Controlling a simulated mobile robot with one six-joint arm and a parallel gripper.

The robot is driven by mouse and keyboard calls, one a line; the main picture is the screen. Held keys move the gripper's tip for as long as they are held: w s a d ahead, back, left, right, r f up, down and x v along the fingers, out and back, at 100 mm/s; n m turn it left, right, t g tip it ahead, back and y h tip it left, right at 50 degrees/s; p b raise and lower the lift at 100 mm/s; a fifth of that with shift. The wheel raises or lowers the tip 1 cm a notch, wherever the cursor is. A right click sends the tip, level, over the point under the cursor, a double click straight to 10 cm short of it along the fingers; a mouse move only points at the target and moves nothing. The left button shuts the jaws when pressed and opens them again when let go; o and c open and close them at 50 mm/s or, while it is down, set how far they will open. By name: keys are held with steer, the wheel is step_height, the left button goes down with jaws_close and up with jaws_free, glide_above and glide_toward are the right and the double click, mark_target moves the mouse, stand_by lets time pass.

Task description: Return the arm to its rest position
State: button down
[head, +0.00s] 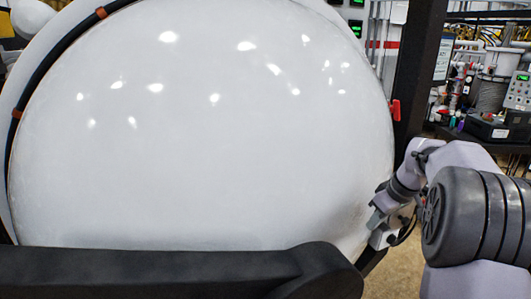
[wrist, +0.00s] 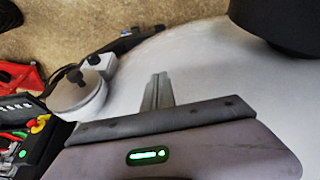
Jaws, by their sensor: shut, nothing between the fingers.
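My gripper (head: 376,218) is at the lower right rim of the large white domed furnace door (head: 210,130) in the head view. In the wrist view my gripper's fingers (wrist: 158,88) are together with nothing between them, in front of the white door surface (wrist: 210,75). My arm reaches in from the right, bent at the elbow. Whether the fingertips touch the door cannot be told. A round grey and white fitting (wrist: 80,92) at the door's rim sits left of the fingers.
A thick black bar (head: 150,272) crosses the front of the door. A dark upright post (head: 418,75) and a red lever (head: 395,110) stand by the door's right edge. A bench with instruments (head: 500,128) is at the back right. Tan floor (head: 402,270) shows below.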

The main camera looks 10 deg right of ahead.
steer(key=s+a+r+m, duration=0.1)
steer(key=s+a+r, duration=0.2)
steer(key=a, duration=0.5)
steer(key=s+a+r+m+t, duration=0.1)
steer(key=s+a+r, duration=0.2)
steer(key=a, duration=0.5)
steer(key=s+a+r+m, duration=0.1)
steer(key=s+a+r, duration=0.2)
steer(key=a, duration=0.5)
steer(key=shift+a+r+t, duration=0.15)
steer(key=shift+r+t, duration=0.15)
steer(key=shift+r, duration=0.35)
steer(key=s+a+f+m+t+y, duration=0.1)
steer(key=s+a+f+m, duration=0.15)
steer(key=s+a, duration=0.9)
steer(key=s+f+m+b, duration=0.1)
steer(key=s+f+b, duration=0.1)
steer(key=f+b, duration=0.6)
steer(key=s+d+f+g+b, duration=0.1)
steer(key=s+f+b, duration=0.1)
steer(key=f+b, duration=0.6)
step_height(320, 180, down, 4)
steer(key=shift+s+f+m+b, duration=0.15)
steer(key=shift+s+m+b, duration=0.2)
steer(key=shift+s, duration=0.05)
